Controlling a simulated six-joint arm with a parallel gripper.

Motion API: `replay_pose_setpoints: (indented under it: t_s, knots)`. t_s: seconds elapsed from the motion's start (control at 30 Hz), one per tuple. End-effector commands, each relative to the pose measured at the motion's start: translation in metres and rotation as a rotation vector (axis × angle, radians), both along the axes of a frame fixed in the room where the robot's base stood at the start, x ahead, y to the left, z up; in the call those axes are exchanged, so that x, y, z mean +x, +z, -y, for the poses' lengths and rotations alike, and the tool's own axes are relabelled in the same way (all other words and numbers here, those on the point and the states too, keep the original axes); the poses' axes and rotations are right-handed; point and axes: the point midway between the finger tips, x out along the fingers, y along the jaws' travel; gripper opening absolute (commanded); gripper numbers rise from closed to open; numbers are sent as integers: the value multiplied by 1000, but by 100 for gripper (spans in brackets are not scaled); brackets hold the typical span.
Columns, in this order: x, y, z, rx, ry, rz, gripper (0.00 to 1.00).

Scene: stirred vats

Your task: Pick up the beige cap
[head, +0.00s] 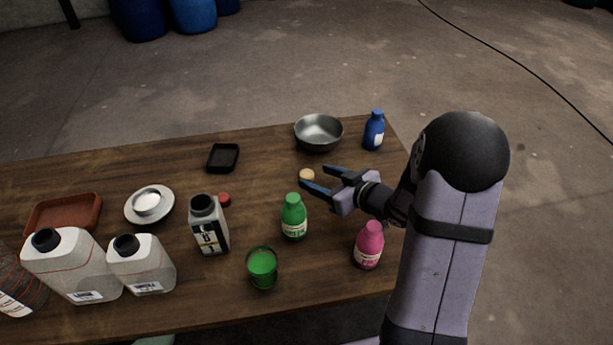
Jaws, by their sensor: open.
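The beige cap (307,174) is a small round piece on the wooden table (262,165), right of the middle of the picture. My gripper (312,176) reaches in from the right with its two dark blue fingers spread apart. The cap shows near the fingertips, by the gap between them. I cannot tell how high the fingers are above the table or whether they touch the cap. Nothing is held between the fingers.
A metal bowl (318,132) and a blue bottle (374,130) stand behind my gripper. A green bottle (293,217) and a pink bottle (368,245) stand in front. A black tray (223,158) lies to the left. A red cap (224,200) lies by a grey container (208,226).

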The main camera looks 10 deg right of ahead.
Motion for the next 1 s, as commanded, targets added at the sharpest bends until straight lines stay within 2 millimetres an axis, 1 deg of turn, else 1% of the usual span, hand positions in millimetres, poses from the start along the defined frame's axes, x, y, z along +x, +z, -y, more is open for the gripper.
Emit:
replay_pose_setpoints:
  t_s: [0.03,0.1,0.2,0.3,0.57,0.67,0.7,0.77,1.0]
  knots:
    - [4,-4,-6,1,5,-2,55]
    - [11,-8,-11,0,4,-1,55]
    - [20,-12,-15,-1,2,-1,55]
    - [25,-14,-18,-1,1,-1,55]
    - [26,-14,-18,0,-1,0,55]
    - [26,-14,-18,0,-1,0,33]
    - [26,-14,-18,0,-1,0,23]
    - [26,-14,-18,0,0,0,11]
    - [26,-14,-18,0,0,0,11]
